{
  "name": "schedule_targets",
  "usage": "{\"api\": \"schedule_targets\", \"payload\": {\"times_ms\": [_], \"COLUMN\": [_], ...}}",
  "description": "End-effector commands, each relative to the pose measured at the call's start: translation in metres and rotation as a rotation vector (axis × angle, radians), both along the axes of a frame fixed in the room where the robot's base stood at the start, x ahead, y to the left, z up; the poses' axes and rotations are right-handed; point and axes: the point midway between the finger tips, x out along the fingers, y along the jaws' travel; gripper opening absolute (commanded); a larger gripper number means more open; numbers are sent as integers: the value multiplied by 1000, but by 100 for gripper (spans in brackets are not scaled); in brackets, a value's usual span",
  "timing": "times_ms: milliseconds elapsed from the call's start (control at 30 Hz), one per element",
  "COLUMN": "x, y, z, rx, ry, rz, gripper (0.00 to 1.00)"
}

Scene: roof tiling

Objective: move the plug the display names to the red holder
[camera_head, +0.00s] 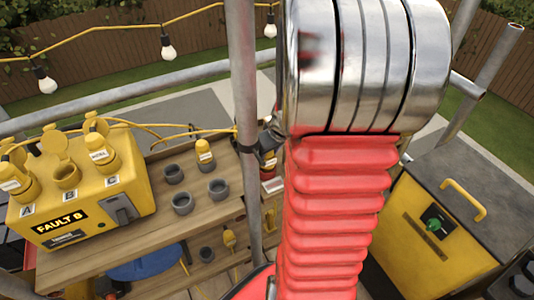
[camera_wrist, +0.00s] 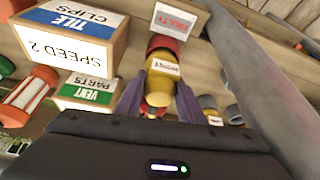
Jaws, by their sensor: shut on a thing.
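The yellow box (camera_head: 85,190) in the head view has a display (camera_head: 60,223) that reads FAULT B. Its sockets A (camera_head: 12,180) and C (camera_head: 100,155) hold yellow plugs; socket B (camera_head: 66,178) has its lid up and is empty. In the wrist view my gripper (camera_wrist: 159,100) is shut on a yellow plug (camera_wrist: 162,75) with a white label, too small to read surely. The plug's far end meets the red holder (camera_wrist: 161,43), beside a FAULTY sign (camera_wrist: 173,20); I cannot tell how deep it sits. In the head view the pole and my arm mostly hide this spot.
Several grey holders (camera_head: 182,203) stand on the wooden bench, one with a yellow plug (camera_head: 204,150). A metal pole (camera_head: 243,90) rises close to my gripper. In the wrist view, TILE CLIPS (camera_wrist: 70,35) and VENT PARTS (camera_wrist: 85,92) boxes stand left of the plug.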

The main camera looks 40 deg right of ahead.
Motion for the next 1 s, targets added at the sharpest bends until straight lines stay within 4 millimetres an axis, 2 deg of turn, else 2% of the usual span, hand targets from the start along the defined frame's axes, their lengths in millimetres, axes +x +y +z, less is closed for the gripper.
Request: {"api": "schedule_targets", "payload": {"times_ms": [733, 767, 867, 1000], "x": [0, 0, 0, 0], "y": [0, 0, 0, 0], "z": [-11, -10, -10, -10], "rx": [0, -1, -1, 0], "ry": [-1, -1, -1, -1], "rz": [0, 1, 1, 0], "gripper": [7, 36, 42, 42]}}
